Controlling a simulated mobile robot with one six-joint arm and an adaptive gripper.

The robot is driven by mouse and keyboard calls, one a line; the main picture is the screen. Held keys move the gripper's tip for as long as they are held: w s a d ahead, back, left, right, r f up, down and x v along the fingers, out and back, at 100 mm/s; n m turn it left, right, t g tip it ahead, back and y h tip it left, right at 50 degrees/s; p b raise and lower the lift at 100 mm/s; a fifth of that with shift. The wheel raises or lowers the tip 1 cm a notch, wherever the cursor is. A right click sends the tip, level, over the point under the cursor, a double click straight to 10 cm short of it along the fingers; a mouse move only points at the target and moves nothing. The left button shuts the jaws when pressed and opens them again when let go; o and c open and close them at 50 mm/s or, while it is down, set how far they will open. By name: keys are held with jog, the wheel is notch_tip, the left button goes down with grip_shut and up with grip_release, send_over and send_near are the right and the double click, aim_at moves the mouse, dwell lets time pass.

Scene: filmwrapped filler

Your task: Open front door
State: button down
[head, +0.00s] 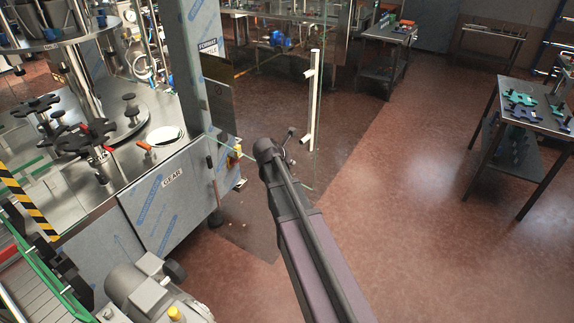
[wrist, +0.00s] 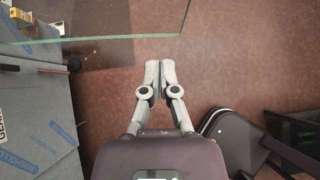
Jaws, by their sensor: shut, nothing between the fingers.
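The front door is a clear glass panel with a long white vertical handle (head: 311,100) near its free edge in the head view. It stands beside the steel machine's post (head: 203,70); I cannot tell how far it is open. In the wrist view a green-edged glass pane (wrist: 95,20) crosses the top left, with a corner near the top middle. My gripper (wrist: 160,64) is shut and empty, its fingertips together just below the pane's edge in that picture. I cannot tell whether they touch the glass. In the head view my arm mostly hides the gripper.
The filler machine (head: 165,195) fills the left, with a grey motor (head: 140,290) and a green-railed conveyor (head: 45,275) at its front. A table with teal parts (head: 545,112) stands right, and a dark cart (head: 385,60) at the back. The red-brown floor between is clear.

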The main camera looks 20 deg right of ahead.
aim_at(305, 161)
jog(key=b+x, duration=0.5)
jog(key=x, duration=0.3)
jog(key=shift+w+f+b, duration=0.1)
jog(key=shift+f+b, duration=0.15)
jog(key=shift+b, duration=0.1)
jog(key=shift+w+d+r+p, duration=0.15)
jog(key=shift+w+d, duration=0.15)
jog(key=shift+d, duration=0.2)
jog(key=shift+w+d+r+p, duration=0.15)
jog(key=shift+w+d, duration=0.15)
jog(key=shift+d, duration=0.15)
jog(key=shift+w+d, duration=0.4)
jog(key=shift+d, duration=0.25)
